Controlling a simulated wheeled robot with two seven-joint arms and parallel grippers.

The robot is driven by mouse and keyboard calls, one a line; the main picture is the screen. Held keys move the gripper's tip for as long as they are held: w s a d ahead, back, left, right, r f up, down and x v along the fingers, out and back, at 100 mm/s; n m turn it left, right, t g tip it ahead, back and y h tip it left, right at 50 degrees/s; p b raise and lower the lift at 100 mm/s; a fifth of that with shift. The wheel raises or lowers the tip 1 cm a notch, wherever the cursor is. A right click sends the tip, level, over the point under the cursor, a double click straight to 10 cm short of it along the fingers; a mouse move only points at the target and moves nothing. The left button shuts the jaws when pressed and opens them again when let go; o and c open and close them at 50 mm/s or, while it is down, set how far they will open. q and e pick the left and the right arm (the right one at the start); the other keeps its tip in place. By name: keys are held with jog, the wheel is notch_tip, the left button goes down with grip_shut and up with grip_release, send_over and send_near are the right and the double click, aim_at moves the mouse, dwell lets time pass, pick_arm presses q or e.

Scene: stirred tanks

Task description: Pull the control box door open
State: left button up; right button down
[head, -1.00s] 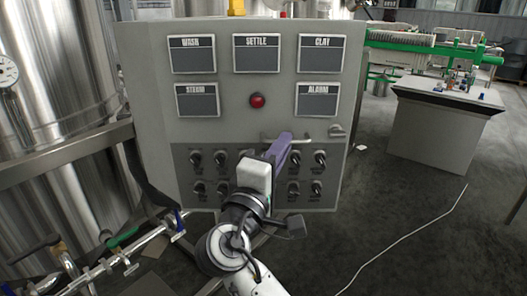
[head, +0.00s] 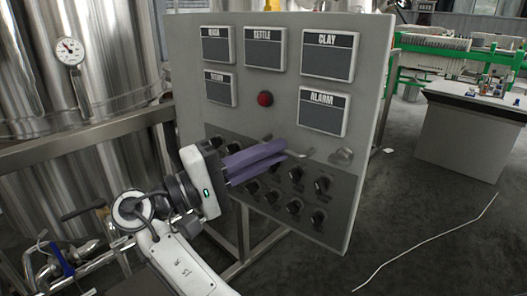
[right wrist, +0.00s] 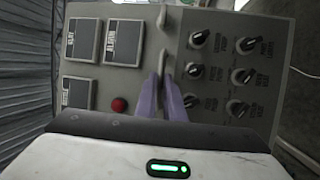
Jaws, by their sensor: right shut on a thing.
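The control box door (head: 380,120) is a grey panel with labelled plates, a red button (head: 265,98) and several black knobs. It stands at an angle in the head view, its right side swung out towards me. My right gripper (head: 284,152) has purple fingers and is shut on the door handle (head: 302,154), a pale bar between the plates and the knobs. In the right wrist view the handle (right wrist: 162,58) runs between the fingertips (right wrist: 162,80). A small latch (head: 342,157) is to its right. My left gripper is not in view.
Steel tanks (head: 70,85) with a dial gauge (head: 69,51) and a rail stand at left. Pipes and valves are low at left. A grey bench (head: 465,135) with green equipment stands at back right.

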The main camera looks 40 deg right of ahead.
jog(key=shift+r, duration=0.1)
jog(key=c, duration=1.9)
grip_release()
jog(key=shift+o, duration=0.2)
